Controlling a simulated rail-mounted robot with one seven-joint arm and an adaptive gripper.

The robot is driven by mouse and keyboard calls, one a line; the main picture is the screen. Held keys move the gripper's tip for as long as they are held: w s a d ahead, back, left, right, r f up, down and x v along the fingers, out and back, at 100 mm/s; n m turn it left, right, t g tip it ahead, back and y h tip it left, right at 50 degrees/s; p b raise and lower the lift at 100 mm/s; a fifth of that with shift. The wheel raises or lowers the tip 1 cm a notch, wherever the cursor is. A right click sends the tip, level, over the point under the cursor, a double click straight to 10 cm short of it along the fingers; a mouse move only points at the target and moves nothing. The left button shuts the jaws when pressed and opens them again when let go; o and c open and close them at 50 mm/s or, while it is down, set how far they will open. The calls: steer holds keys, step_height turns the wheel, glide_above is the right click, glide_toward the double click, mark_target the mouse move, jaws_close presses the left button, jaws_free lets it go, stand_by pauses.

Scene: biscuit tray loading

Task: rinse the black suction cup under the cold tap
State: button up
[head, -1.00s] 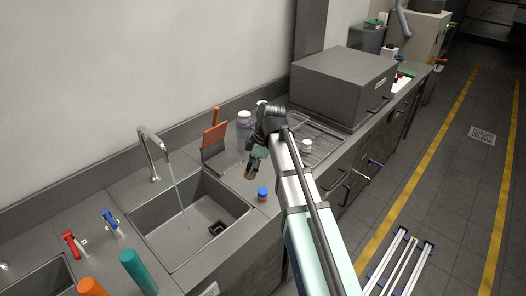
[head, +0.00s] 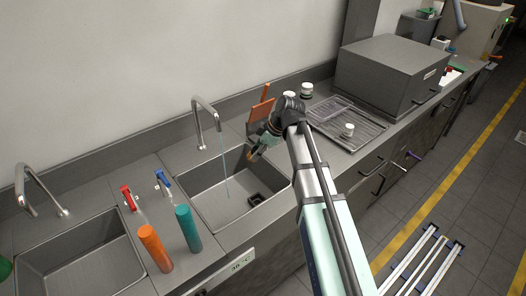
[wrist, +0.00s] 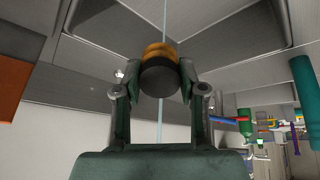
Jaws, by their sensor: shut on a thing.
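The black suction cup (wrist: 160,82) shows in the wrist view as a dark round end with an amber ribbed part behind it. My gripper (wrist: 160,78) is shut on it. In the head view my gripper (head: 254,153) is above the right back part of the right sink (head: 205,204), to the right of the water. The curved tap (head: 205,108) runs a thin water stream (head: 226,175) into this sink. In the wrist view the stream (wrist: 164,15) lines up with the cup; I cannot tell whether it touches. A blue lever (head: 162,180) stands left of the sink.
A red lever (head: 127,197), orange bottle (head: 154,248) and teal bottle (head: 188,228) stand between the two sinks. A second tap (head: 38,188) serves the left sink (head: 85,262). An orange board (head: 260,108) stands behind my gripper. A drain rack (head: 350,125) and grey box (head: 390,75) lie right.

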steer(key=w+a+f+b, duration=0.1)
steer(key=w+a+f, duration=0.1)
steer(key=a, duration=0.8)
steer(key=shift+w+a, duration=0.3)
steer(key=shift+w, duration=0.4)
steer(key=shift+f, duration=0.1)
steer(key=shift+w+d, duration=0.1)
steer(key=shift+d, duration=0.05)
steer(key=shift+w+d, duration=0.2)
steer(key=shift+d, duration=0.15)
steer(key=shift+s+a+b, duration=0.1)
steer(key=shift+a+b, duration=0.05)
steer(key=shift+b, duration=0.15)
steer(key=shift+s+a, duration=0.25)
steer(key=shift+a, duration=0.1)
steer(key=shift+w+d, duration=0.1)
stand_by(0.4)
steer(key=shift+w+d, duration=0.25)
steer(key=shift+d, duration=0.15)
steer(key=shift+s, duration=0.1)
